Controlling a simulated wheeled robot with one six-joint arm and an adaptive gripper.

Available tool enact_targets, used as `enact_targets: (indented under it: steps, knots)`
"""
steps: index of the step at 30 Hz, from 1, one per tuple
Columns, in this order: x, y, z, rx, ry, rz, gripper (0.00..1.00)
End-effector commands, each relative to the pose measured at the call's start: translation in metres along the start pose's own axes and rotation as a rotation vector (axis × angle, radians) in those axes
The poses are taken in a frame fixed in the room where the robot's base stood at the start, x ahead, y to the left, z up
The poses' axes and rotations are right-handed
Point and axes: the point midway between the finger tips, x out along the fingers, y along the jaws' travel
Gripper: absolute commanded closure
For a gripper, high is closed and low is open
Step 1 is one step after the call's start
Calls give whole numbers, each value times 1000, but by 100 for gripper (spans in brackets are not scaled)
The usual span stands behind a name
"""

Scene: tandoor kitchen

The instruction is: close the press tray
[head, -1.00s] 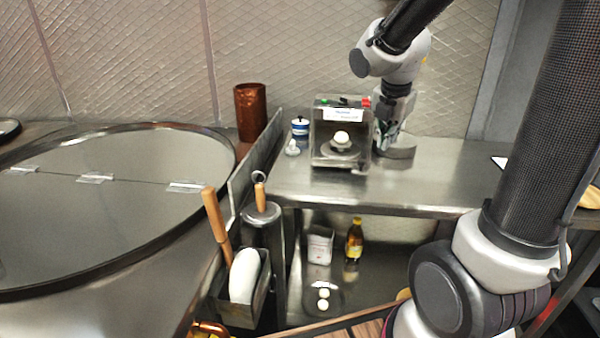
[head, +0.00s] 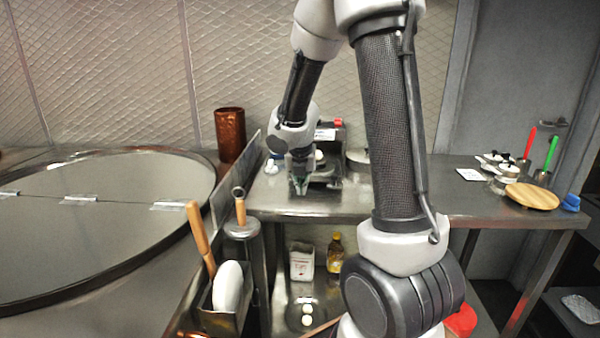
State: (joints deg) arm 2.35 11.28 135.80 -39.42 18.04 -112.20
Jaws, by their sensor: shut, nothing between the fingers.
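The press (head: 329,134) is a metal box with a red button on top, at the back of the steel counter. My arm and gripper cover most of its left and front. Its tray (head: 325,178) shows at the right of my gripper, with part of a white dough ball (head: 319,158) above it. How far out the tray stands is hard to tell. My gripper (head: 300,190) points down in front of the press's left side, close to the counter top. It is shut and empty. Whether it touches the tray I cannot tell.
A copper tumbler (head: 230,135) stands left of the press, behind the metal divider (head: 236,180). The large tandoor lid (head: 110,190) fills the left. A round wooden board (head: 531,196) and small pots (head: 507,172) are on the counter's right end. The counter right of my arm is mostly clear.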

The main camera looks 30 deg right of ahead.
Motion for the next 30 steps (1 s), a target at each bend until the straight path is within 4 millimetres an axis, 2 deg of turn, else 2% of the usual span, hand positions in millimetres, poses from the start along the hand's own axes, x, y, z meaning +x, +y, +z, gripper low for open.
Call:
enact_targets:
  steps: [2,3,6,10,25,30]
  knots:
    - [15,0,0,0,5,0,100]
    - [15,0,10,2,0,1,100]
    - [20,0,23,3,1,1,100]
    - [24,0,33,1,1,2,100]
    - [26,0,38,1,1,1,100]
    - [31,0,50,2,1,0,100]
